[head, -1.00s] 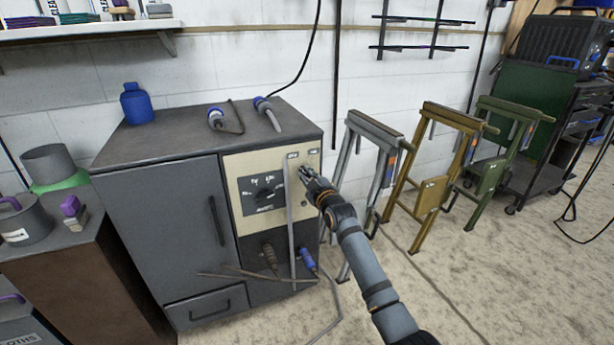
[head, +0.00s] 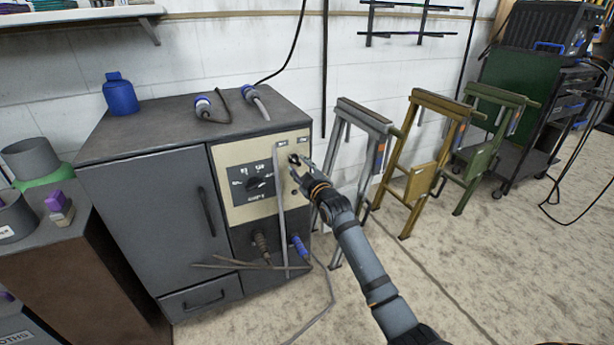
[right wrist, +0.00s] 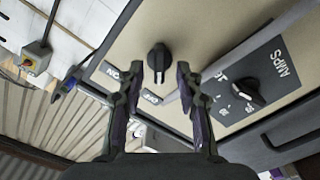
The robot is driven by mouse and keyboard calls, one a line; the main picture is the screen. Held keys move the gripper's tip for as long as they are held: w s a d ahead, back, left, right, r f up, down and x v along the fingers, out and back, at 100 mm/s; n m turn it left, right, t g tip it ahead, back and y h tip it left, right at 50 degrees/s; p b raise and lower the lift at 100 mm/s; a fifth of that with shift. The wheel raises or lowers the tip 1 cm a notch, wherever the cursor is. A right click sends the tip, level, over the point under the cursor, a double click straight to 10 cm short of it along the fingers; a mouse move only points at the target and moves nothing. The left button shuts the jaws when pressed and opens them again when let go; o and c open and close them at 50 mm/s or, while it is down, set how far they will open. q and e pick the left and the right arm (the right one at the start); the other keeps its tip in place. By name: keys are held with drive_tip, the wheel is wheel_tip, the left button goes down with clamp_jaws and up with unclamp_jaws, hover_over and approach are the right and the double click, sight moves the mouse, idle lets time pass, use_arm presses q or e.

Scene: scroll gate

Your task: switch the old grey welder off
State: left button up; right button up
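The old grey welder (head: 160,205) is a dark grey cabinet with a cream control panel (head: 232,205) at its right front. A small black switch knob (head: 294,159) sits at the panel's upper right, with small labels nearby. The right wrist view shows the knob (right wrist: 158,58) just beyond and between my fingertips, with no visible grip on it. My right gripper (head: 298,172) is open, its fingers (right wrist: 160,72) spread in front of the panel. A larger black amps dial (right wrist: 248,92) is on the same panel. My left gripper is out of view.
A thin grey upright strip (head: 279,190) runs down the panel between dial and switch. Cable plugs (head: 299,246) and thin rods (head: 235,264) are below. Grey, yellow (head: 425,165) and green folding stands are to the right. A blue bottle (head: 120,95) stands on top of the welder.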

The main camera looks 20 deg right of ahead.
drive_tip(key=s, duration=0.9)
drive_tip(key=shift+s, duration=0.25)
drive_tip(key=shift+f, duration=0.1)
